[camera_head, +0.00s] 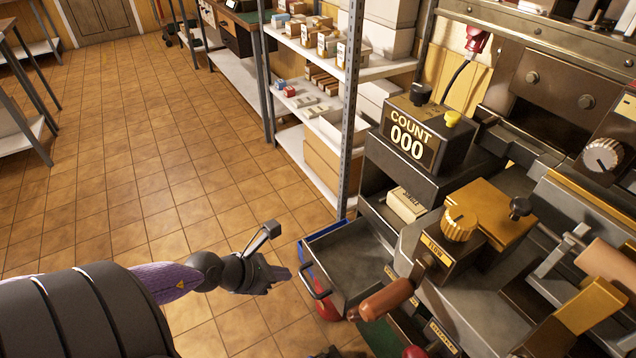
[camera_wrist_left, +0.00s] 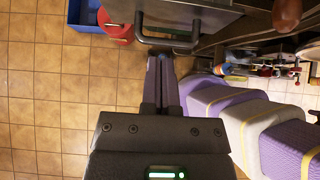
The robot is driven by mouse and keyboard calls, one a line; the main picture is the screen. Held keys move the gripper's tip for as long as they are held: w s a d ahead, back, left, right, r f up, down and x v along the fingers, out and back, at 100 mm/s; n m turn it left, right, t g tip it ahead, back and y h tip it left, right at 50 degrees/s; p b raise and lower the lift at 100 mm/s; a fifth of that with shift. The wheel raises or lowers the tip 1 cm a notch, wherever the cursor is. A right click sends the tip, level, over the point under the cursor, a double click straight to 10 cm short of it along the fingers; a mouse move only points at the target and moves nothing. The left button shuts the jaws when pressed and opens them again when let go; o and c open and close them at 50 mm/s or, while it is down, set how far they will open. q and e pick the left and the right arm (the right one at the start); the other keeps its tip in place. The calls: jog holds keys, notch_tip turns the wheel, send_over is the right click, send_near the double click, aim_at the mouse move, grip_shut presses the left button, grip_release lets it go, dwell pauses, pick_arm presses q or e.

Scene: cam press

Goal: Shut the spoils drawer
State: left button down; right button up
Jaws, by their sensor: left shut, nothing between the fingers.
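An open grey metal drawer (camera_head: 352,258), which I take for the spoils drawer, sticks out of the press's left side. Its inside looks empty, and I cannot read a label on it. Its bar handle (camera_head: 316,283) faces my left gripper (camera_head: 287,273); the handle (camera_wrist_left: 168,42) also shows in the left wrist view. My left gripper is shut and empty, with its fingertips just short of the handle. A small gap seems to separate them, but I cannot tell for sure. My right gripper is not in view.
A blue bin (camera_head: 312,243) and a red round object (camera_head: 327,310) sit below the drawer. A brown-handled lever (camera_head: 387,299) juts out close to its right. A shelf rack post (camera_head: 349,120) stands behind. The tiled floor (camera_head: 130,170) on the left is clear.

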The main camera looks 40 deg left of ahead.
aim_at(319, 274)
pick_arm(q)
jog(key=b+x, duration=0.3)
jog(key=x, duration=0.4)
jog(key=shift+s+f, duration=0.1)
jog(key=shift+w+d+f, duration=0.2)
jog(key=shift+w+f, duration=0.2)
jog(key=shift+w, duration=0.1)
jog(key=shift+w, duration=0.15)
